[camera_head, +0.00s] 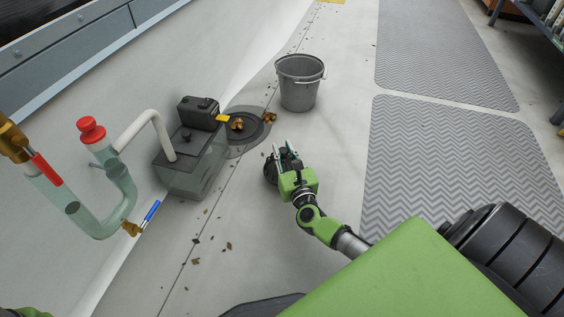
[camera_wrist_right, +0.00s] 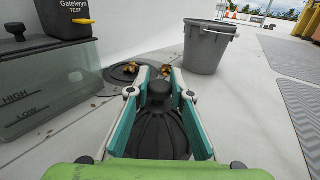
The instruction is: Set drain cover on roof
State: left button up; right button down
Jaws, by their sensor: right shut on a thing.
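The drain cover is a dark ribbed dome with a knob on top (camera_wrist_right: 158,140); in the head view it shows as a dark shape (camera_head: 269,170) partly hidden by my gripper. My right gripper (camera_head: 284,153) is shut on its knob, with a finger on each side in the wrist view (camera_wrist_right: 160,88). I cannot tell whether the cover touches the roof. A round dark drain area (camera_head: 246,141) lies in the roof beyond the gripper, with brown leaves (camera_head: 237,124) on it.
A grey bucket (camera_head: 298,85) stands behind the drain. A clear tank (camera_head: 190,170) with a black box (camera_head: 198,112) stands left of it. Pipes with red and blue valve handles (camera_head: 150,212) are at left. Grey mats (camera_head: 455,160) lie at right.

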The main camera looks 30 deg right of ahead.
aim_at(285, 165)
jog(key=f+b, duration=0.3)
jog(key=f, duration=0.1)
jog(key=shift+w, duration=0.35)
jog(key=shift+r, duration=0.1)
jog(key=c, duration=1.8)
grip_release()
jog(key=shift+s+a, duration=0.15)
jog(key=shift+s, duration=0.1)
jog(key=shift+p+v, duration=2.35)
jog(key=shift+v, duration=3.4)
